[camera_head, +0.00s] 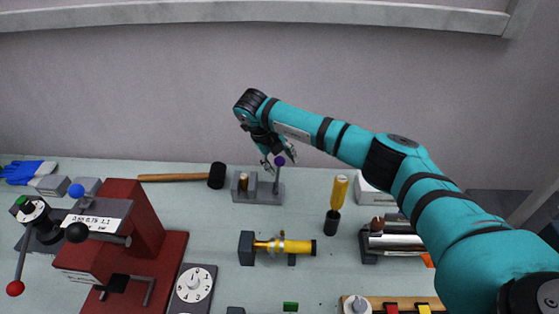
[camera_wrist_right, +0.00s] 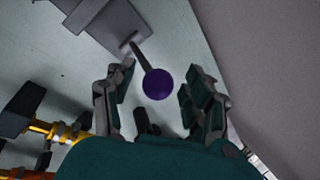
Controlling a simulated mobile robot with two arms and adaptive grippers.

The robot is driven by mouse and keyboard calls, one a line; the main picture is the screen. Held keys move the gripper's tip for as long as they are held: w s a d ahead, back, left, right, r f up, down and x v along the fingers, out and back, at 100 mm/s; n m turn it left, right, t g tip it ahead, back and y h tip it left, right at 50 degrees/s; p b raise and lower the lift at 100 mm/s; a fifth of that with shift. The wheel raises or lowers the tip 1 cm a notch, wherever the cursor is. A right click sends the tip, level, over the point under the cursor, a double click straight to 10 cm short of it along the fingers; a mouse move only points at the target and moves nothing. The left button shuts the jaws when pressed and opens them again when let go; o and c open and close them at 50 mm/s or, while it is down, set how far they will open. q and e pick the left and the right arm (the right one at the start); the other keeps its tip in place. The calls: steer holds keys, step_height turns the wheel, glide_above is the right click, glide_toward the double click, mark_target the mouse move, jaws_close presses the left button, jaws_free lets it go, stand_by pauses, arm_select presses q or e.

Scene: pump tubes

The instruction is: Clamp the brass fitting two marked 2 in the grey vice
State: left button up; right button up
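The grey vice (camera_head: 258,197) stands at the back middle of the bench, with a lever ending in a purple ball (camera_head: 280,160) on its right side. A small brass-coloured piece (camera_head: 243,182) sits upright at the vice's left part; no number is readable on it. My right gripper (camera_head: 279,155) is at the purple ball. In the right wrist view, its fingers are open on either side of the purple ball (camera_wrist_right: 157,84), with gaps between. Part of the vice (camera_wrist_right: 97,22) shows at the top there. My left gripper is not in view.
A mallet (camera_head: 216,176) lies left of the vice. A yellow tube with a brass end (camera_head: 287,247) lies in front. A red press (camera_head: 135,210) stands at the left. Bench around the vice's front is clear.

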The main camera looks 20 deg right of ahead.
steer(key=shift+a, duration=0.15)
steer(key=shift+a+r, duration=0.15)
steer(key=shift+r, duration=0.15)
steer(key=w+v, duration=0.1)
steer(key=v, duration=1)
steer(key=shift+s+r, duration=0.15)
steer(key=shift+s, duration=0.35)
steer(key=shift+c, duration=0.2)
